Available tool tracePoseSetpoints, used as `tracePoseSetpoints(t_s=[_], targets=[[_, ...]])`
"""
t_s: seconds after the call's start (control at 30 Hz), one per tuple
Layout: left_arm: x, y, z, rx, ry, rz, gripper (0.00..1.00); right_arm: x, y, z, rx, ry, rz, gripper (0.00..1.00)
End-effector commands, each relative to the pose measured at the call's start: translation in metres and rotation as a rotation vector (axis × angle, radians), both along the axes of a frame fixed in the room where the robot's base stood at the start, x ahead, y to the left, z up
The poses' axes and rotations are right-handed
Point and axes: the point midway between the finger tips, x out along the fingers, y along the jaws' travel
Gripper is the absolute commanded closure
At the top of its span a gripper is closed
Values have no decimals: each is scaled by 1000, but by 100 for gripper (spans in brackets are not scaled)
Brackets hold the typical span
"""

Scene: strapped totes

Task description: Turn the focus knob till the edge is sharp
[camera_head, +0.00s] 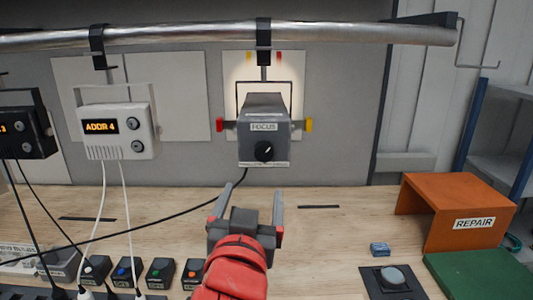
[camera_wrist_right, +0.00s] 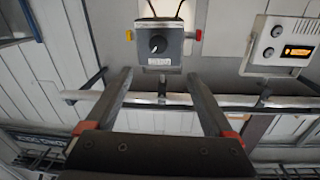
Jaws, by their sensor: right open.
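The focus knob (camera_head: 264,151) is a small black dial with a white pointer mark on the front of a grey box labelled FOCUS (camera_head: 264,128). The box hangs from the metal pipe, with a red tab on its left and a yellow tab on its right. A lit patch with yellow and red marks shows on the panel behind it. My right gripper (camera_head: 250,190) is open and empty, below and in front of the box, apart from the knob. In the right wrist view the knob (camera_wrist_right: 158,44) shows beyond and between the two fingers. My left gripper is out of view.
A white ADDR 4 unit (camera_head: 117,130) and a black unit (camera_head: 27,135) hang at left, with cables running down. Small labelled boxes line the front left of the bench. An orange REPAIR stand (camera_head: 455,200), green mat (camera_head: 480,272) and button (camera_head: 393,276) are at right.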

Motion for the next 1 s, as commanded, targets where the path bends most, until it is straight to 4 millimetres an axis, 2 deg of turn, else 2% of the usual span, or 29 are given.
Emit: tracePoseSetpoints(t_s=[0.07, 0.17, 0.37, 0.4, 0.67, 0.73, 1.0], targets=[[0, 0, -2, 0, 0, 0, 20, -7, -1, -1, 0, 4, -5, 13], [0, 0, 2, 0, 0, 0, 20, -5, -3, 1, -2, 6, -10, 13], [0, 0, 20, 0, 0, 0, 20, 22, -7, 3, -1, 10, -12, 13], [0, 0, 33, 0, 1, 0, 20, 25, -5, 9, -5, 8, -12, 13], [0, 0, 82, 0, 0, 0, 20, 48, -8, 8, -5, 9, -11, 13], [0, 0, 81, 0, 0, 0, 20, 61, -10, 2, -3, 9, -13, 13], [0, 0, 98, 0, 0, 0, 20, 113, -15, 2, 1, 6, -12, 13]])
